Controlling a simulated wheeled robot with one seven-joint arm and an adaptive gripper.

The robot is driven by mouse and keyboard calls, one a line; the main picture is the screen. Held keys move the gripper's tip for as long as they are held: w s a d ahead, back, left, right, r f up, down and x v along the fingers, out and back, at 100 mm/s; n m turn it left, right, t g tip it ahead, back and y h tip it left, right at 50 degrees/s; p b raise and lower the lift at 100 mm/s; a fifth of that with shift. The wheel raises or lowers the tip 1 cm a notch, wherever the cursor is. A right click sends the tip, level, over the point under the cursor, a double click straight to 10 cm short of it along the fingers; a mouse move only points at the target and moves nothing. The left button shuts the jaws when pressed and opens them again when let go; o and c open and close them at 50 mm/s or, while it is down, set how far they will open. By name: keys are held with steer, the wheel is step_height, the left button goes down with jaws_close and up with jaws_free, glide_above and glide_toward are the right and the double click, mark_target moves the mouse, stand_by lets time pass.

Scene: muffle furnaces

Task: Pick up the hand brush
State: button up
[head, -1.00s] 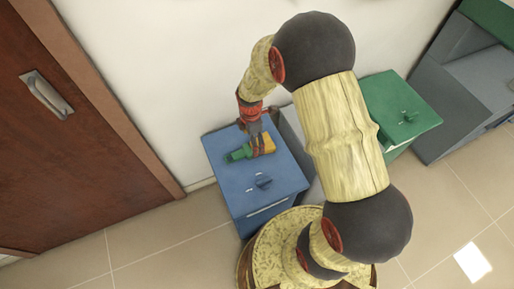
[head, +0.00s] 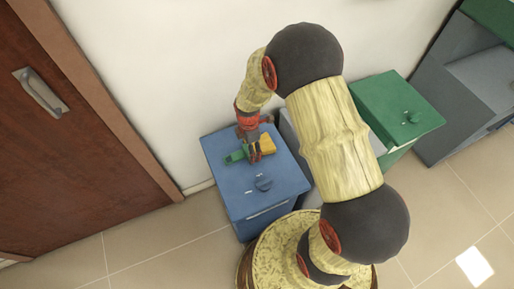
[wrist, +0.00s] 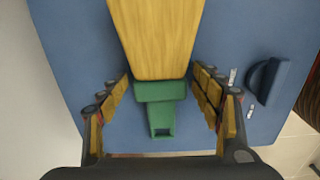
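The hand brush has a yellow wooden-looking part and a green part (head: 266,145). It lies on top of the blue cabinet (head: 232,190) in the head view. In the wrist view the yellow part of the hand brush (wrist: 157,38) is at the top, with the green part below it. My gripper (head: 252,142) is over the brush near where green meets yellow. In the wrist view my gripper (wrist: 161,78) is open, with one finger on each side of the brush and blue surface showing between. The head view hides part of the brush behind the gripper.
A dark knob-like part (head: 264,184) sits on the cabinet top and also shows at right in the wrist view (wrist: 267,82). A green cabinet (head: 385,105) stands to the right. The white wall is close behind, and a brown door (head: 70,130) is at left.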

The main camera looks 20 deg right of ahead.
steer(key=c, duration=0.9)
steer(key=shift+r+p, duration=0.3)
steer(key=shift+r, duration=0.15)
steer(key=r, duration=0.1)
steer(key=r+p, duration=0.2)
steer(key=shift+s+d+r, duration=0.2)
steer(key=shift+s+r, duration=0.1)
steer(key=shift+r, duration=0.05)
steer(key=s+d+r+p, duration=0.1)
steer(key=s+d+r, duration=0.1)
steer(key=s, duration=0.2)
steer(key=s+d+r+p, duration=0.2)
steer(key=s+r, duration=0.1)
steer(key=s, duration=0.1)
steer(key=s+d+r+p, duration=0.2)
steer(key=s+r, duration=0.1)
steer(key=s, duration=0.1)
steer(key=shift+r, duration=0.2)
